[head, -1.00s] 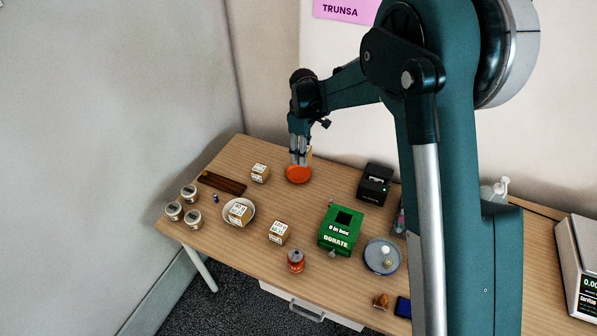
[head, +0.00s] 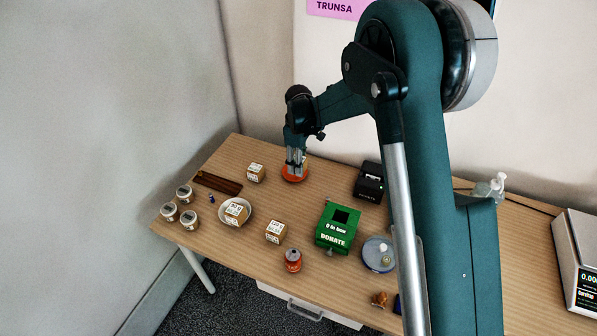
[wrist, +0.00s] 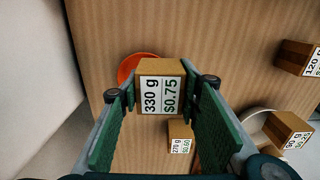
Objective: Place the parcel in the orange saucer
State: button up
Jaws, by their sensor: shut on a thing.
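My gripper (head: 296,167) is shut on a tan box-shaped parcel (wrist: 161,92) labelled 330 g and $0.75, which sits between the green finger pads in the wrist view. In the head view the fingers mostly hide this parcel. The orange saucer (head: 294,178) is on the far part of the wooden table, directly beneath the fingers in the head view. In the wrist view the orange saucer (wrist: 127,66) shows behind the parcel, mostly to its left. I cannot tell whether the parcel touches the saucer.
Other parcels stand at the left (head: 256,172) and front (head: 275,231), with one in a white dish (head: 249,221).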

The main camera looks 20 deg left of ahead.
jog(key=shift+f+b, duration=0.3)
jog(key=shift+f, duration=1.55)
jog(key=shift+f+b, duration=0.3)
jog(key=shift+f, duration=0.15)
jog(key=o, duration=1.1)
jog(key=shift+r, duration=0.2)
notch_tip(320, 180, up, 12)
jog(key=shift+r+p, duration=0.25)
jog(key=shift+p, duration=0.85)
jog(key=shift+d+r, duration=0.1)
